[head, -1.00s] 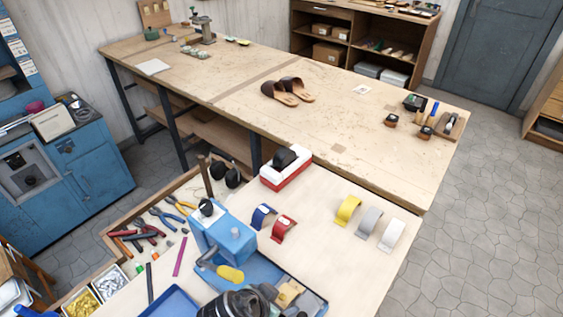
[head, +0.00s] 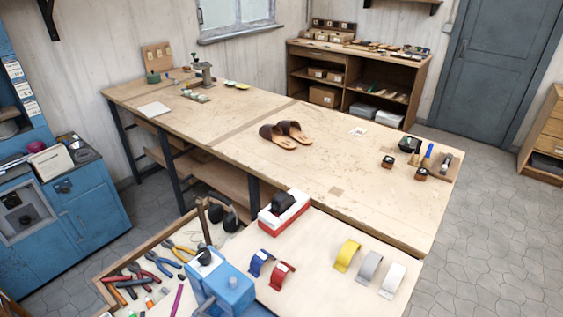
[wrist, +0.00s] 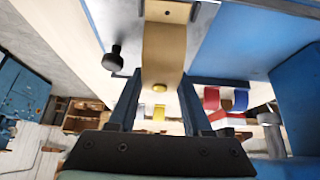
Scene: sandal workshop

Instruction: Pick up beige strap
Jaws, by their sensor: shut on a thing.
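The beige strap (wrist: 163,55) runs down the middle of the wrist view, wide and curved. Its lower part lies between the two dark fingers of my gripper (wrist: 160,98), which is shut on it. Neither my gripper nor the beige strap shows in the head view. Other curved straps stand on the near bench in the head view: blue (head: 261,262), red (head: 282,276), yellow (head: 346,255), grey (head: 368,266) and white (head: 392,280).
A blue machine (head: 222,290) stands at the near bench's front edge. A tool tray (head: 108,290) with pliers is to its left. Brown sandals (head: 284,135) rest on the far bench (head: 230,125).

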